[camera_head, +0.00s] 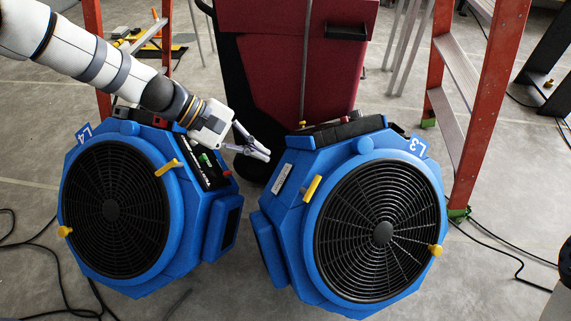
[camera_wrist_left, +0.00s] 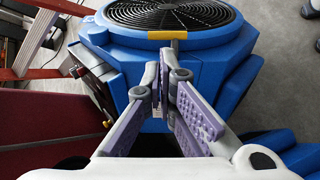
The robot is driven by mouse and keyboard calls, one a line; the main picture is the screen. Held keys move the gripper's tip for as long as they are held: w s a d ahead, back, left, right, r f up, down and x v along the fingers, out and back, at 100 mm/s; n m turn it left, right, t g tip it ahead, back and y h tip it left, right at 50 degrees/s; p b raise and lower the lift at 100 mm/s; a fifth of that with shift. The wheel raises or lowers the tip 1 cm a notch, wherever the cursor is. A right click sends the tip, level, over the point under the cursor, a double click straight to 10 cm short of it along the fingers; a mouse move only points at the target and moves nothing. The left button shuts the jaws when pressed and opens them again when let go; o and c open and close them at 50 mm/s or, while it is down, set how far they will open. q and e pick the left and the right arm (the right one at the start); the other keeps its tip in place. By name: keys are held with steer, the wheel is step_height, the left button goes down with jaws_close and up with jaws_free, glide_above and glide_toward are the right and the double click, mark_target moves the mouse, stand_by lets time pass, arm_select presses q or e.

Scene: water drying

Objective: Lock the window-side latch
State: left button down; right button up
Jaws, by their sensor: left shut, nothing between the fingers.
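Two blue fan units stand on the floor, L4 (camera_head: 206,236) at left and L3 (camera_head: 289,222) at right. L3 has a yellow latch (camera_head: 312,188) on its left rim and another yellow latch (camera_head: 435,250) at lower right. L4 has yellow latches at its upper right rim (camera_head: 167,166) and left rim (camera_head: 65,231). No window shows, so I cannot tell which latch is window-side. My left gripper (camera_head: 264,154) is shut and empty, between the fans, beside L3. In the left wrist view its fingertips (camera_wrist_left: 163,82) appear below L3's near latch (camera_wrist_left: 167,35), apart from it.
A dark red cart (camera_head: 285,75) stands behind the gap between the fans. An orange ladder (camera_head: 487,90) stands behind L3 at right. Black cables (camera_head: 512,275) lie on the floor on both sides. The gap between the fans is narrow.

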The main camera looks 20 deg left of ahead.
mark_target(313, 183)
arm_select(q)
steer(key=b+x, duration=0.2)
steer(key=x, duration=1)
steer(key=shift+s+a+f, duration=0.1)
steer(key=shift+s+f, duration=0.05)
steer(key=shift+d+f, duration=0.3)
steer(key=shift+d, duration=0.1)
arm_select(e)
steer(key=shift+s+f+g, duration=0.15)
steer(key=shift+s+f, duration=0.25)
steer(key=shift+f, duration=0.2)
steer(key=shift+s+f+g, duration=0.15)
steer(key=shift+s+f, duration=0.25)
steer(key=shift+f, duration=0.2)
arm_select(q)
steer(key=shift+w+r, duration=0.1)
steer(key=shift+w, duration=0.15)
arm_select(e)
steer(key=shift+r, duration=0.1)
arm_select(q)
steer(key=shift+d+g, duration=0.1)
steer(key=shift+g, duration=0.2)
arm_select(e)
steer(key=shift+s+d, duration=0.1)
